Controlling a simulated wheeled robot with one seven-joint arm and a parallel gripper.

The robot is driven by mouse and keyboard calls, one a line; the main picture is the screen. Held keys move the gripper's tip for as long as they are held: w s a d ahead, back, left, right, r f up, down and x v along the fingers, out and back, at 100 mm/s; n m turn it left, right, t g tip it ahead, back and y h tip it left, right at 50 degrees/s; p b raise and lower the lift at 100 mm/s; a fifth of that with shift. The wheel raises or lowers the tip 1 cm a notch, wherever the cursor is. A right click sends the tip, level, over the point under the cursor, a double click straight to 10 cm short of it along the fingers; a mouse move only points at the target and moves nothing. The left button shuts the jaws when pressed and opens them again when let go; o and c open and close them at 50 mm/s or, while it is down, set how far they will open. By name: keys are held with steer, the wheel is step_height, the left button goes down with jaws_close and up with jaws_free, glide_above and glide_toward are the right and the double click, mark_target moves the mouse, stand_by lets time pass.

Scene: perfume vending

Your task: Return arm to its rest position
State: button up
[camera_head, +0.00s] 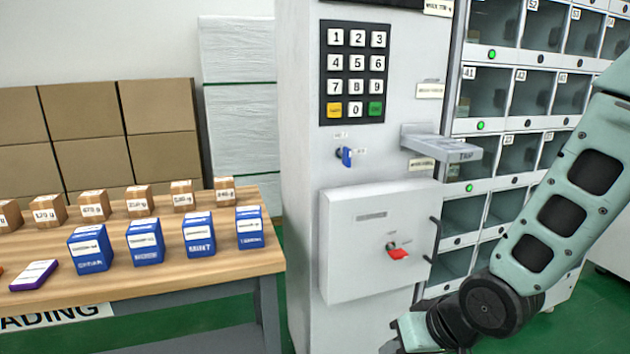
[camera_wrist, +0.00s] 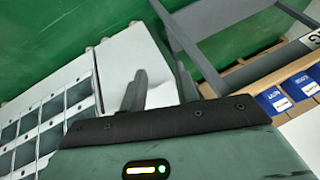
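My arm hangs down on the right of the head view, in front of the vending machine (camera_head: 308,150). My gripper (camera_head: 405,335) is low at the bottom edge there, partly cut off, beside the machine's lower front. In the wrist view my gripper (camera_wrist: 160,88) shows two dark fingers standing apart, with no object seen between them; it looks open and empty.
The machine carries a keypad (camera_head: 354,72), a jutting shelf (camera_head: 452,146), a panel with a red knob (camera_head: 398,253) and a dark handle (camera_head: 435,240). Lockers (camera_head: 505,140) stand behind my arm. A wooden table (camera_head: 150,283) with blue boxes (camera_head: 198,236) is at left. Green floor (camera_wrist: 75,40) is open.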

steer(key=s+r+n+g+h, duration=0.2)
steer(key=s+r+n, duration=0.15)
steer(key=s, duration=0.45)
steer(key=s+r+n+g+h, duration=0.2)
steer(key=s+r, duration=0.3)
steer(key=s, duration=0.3)
step_height(320, 180, up, 16)
steer(key=p, duration=1.5)
steer(key=shift+s, duration=0.25)
steer(key=shift+o, duration=0.2)
steer(key=shift+f, duration=0.1)
